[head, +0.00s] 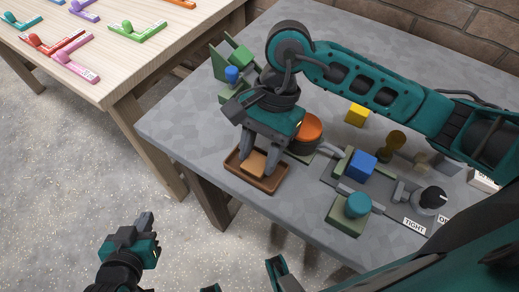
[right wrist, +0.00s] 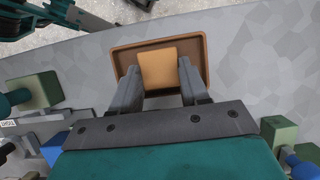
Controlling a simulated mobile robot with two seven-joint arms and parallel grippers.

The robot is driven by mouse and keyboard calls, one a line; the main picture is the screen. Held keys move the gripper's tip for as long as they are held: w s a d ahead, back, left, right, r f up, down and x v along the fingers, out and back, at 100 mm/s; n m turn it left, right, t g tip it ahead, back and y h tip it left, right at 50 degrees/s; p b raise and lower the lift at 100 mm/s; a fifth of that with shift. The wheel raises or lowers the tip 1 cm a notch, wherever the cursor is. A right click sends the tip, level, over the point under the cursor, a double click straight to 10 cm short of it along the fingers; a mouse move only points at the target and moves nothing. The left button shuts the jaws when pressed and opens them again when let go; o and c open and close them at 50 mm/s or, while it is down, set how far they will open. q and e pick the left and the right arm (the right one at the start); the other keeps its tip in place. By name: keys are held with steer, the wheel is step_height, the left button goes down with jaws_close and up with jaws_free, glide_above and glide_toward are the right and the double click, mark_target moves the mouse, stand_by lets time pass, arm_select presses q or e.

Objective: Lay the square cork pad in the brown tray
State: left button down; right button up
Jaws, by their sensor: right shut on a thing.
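The square cork pad (head: 253,162) is tan and sits between the fingertips of my right gripper (head: 259,160), which is shut on it. The brown tray (head: 270,188) lies on the grey table near its front edge, directly below the pad. In the right wrist view the pad (right wrist: 158,70) shows inside the outline of the tray (right wrist: 205,45), between the gripper's two fingers (right wrist: 159,72). I cannot tell whether the pad touches the tray floor. My left gripper (head: 147,222) is away from the table, over the floor at lower left, with nothing seen in it.
An orange round lid (head: 307,127) stands just behind the tray. A green holder with a blue knob (head: 232,75) is at the back left. A blue block (head: 361,165), a teal-topped block (head: 356,206) and a dial (head: 433,198) are to the right. Bare table lies left of the tray.

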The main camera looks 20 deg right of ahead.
steer(key=shift+f, duration=0.15)
steer(key=o, duration=1.1)
steer(key=shift+r, duration=0.3)
steer(key=v, duration=1.1)
steer(key=shift+w+d+r+p, duration=0.1)
steer(key=shift+d+r+p, duration=0.1)
steer(key=shift+r+p, duration=0.15)
